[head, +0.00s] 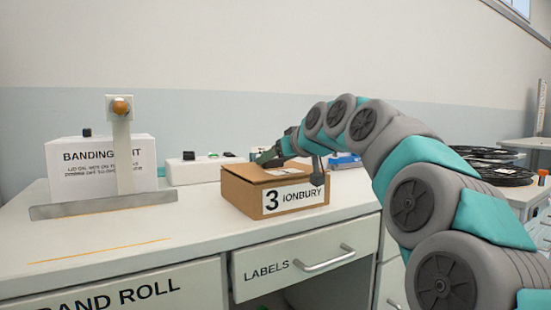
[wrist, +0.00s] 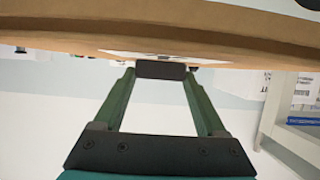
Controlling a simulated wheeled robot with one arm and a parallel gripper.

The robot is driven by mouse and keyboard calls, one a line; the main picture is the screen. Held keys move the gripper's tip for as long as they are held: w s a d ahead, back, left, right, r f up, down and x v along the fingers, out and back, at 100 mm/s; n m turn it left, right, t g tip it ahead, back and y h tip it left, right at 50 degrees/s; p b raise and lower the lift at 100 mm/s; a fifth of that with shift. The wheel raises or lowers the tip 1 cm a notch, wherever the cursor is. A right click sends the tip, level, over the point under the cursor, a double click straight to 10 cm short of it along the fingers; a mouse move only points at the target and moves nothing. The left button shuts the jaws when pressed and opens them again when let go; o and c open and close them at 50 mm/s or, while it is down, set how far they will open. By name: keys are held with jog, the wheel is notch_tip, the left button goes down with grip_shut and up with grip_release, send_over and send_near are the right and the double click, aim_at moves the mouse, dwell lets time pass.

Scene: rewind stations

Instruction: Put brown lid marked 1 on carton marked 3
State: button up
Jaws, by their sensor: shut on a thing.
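The carton marked 3 (head: 292,200) stands on the bench in the head view, its white label reading 3 IONBURY. A brown lid (head: 250,174) with a pale label shows at its top; its number is not readable, and I cannot tell whether it rests fully on the carton. My gripper (head: 268,156) is at the back of the carton's top, partly hidden by my arm. In the wrist view my gripper (wrist: 160,70) has its green fingers closed at a small dark block, just under the edge of a large brown surface, seemingly the lid (wrist: 90,42).
A white banding unit (head: 95,165) with a metal post stands at the left. Black reels (head: 495,172) lie at the right. The bench front left is clear. A LABELS drawer (head: 305,262) is below.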

jog(key=shift+f, duration=0.3)
jog(key=o, duration=1.3)
jog(key=shift+s+d+r, duration=0.1)
jog(key=v, duration=0.7)
jog(key=shift+s+d+r, duration=0.1)
jog(key=shift+s+d, duration=0.05)
jog(key=shift+s, duration=0.05)
